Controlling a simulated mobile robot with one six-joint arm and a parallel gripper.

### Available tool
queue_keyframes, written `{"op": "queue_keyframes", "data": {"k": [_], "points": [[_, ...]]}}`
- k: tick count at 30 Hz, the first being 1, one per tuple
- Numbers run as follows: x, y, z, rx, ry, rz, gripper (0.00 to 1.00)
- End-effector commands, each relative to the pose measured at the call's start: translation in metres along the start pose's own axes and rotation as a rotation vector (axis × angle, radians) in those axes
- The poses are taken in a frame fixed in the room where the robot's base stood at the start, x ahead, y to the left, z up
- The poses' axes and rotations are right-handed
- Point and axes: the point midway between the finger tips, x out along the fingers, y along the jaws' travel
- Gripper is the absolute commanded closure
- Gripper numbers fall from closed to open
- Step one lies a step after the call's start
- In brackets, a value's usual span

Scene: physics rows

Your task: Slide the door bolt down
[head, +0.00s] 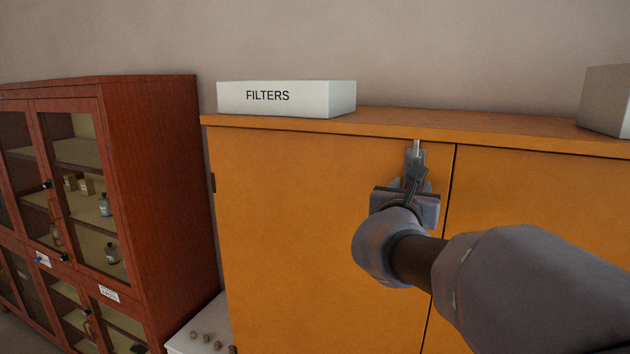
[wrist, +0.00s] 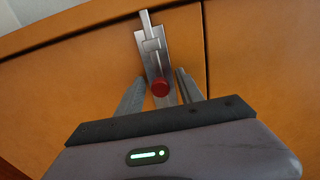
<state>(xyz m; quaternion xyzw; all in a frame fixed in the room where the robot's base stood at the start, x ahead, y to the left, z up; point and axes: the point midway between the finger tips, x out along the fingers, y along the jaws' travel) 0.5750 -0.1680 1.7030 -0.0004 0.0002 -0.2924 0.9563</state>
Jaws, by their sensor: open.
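The door bolt (wrist: 151,45) is a grey metal rod on a plate at the top of the orange cabinet's left door. Its upper end reaches the cabinet's top edge. A red round knob (wrist: 160,87) sits at the lower part of the bolt in the wrist view. In the head view the bolt (head: 416,149) shows above my gripper, and the knob is hidden. My gripper (wrist: 158,86) is open, its fingers on either side of the knob. I cannot tell whether they touch it. It also shows in front of the bolt in the head view (head: 414,176).
The orange cabinet (head: 300,200) has two closed doors with a narrow gap. A white FILTERS box (head: 285,98) and a grey box (head: 606,100) stand on top. A red glass-fronted cabinet (head: 160,190) is at left. A white low surface (head: 190,340) holds several small brown pieces.

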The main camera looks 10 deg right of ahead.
Motion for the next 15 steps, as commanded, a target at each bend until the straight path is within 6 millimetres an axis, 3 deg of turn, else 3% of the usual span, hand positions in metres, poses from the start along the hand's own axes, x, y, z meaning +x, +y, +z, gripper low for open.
{"op": "queue_keyframes", "data": {"k": [8, 15], "points": [[0.0021, -0.0001, -0.0002, 0.001, 0.000, 0.000, 0.56], [0.0018, -0.0001, -0.0002, 0.001, 0.000, 0.000, 1.00]]}}
